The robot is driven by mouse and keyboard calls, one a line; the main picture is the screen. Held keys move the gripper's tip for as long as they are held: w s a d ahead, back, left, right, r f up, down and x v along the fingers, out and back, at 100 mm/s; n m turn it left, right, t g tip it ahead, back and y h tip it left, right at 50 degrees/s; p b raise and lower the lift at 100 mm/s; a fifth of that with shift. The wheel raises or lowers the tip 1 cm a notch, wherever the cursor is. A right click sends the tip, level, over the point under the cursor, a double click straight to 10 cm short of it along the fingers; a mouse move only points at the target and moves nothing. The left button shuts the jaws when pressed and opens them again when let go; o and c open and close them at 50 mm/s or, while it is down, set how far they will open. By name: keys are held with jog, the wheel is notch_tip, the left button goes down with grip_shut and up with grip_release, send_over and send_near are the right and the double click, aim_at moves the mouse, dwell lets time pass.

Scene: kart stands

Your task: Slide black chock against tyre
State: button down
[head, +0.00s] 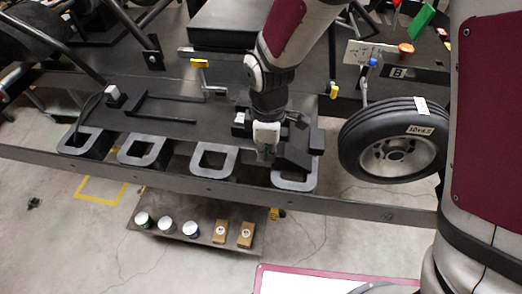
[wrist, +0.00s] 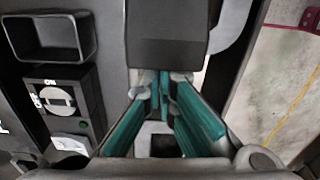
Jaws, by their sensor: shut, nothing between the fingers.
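The tyre (head: 362,150) is black on a silver rim with a white tag, at the right of the bench in the head view. A black wedge-shaped block, seemingly the chock (head: 293,154), lies just right of my gripper (head: 265,154), with a gap between it and the tyre. In the wrist view a dark block (wrist: 168,35), likely the chock, is directly ahead of my gripper's teal fingers (wrist: 161,82). The fingers are closed together with nothing held. Whether the fingertips touch the block is hard to tell. My gripper hides part of the area around it.
Several grey-rimmed square openings (head: 213,174) line the bench's front rail (head: 200,187). A lower shelf (head: 190,239) carries cans and small brown boxes. In the wrist view, a black open box (wrist: 50,38) and a dial unit (wrist: 62,103) are at left.

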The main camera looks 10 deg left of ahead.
aim_at(295, 153)
jog(key=d, duration=0.6)
jog(key=shift+d, duration=0.4)
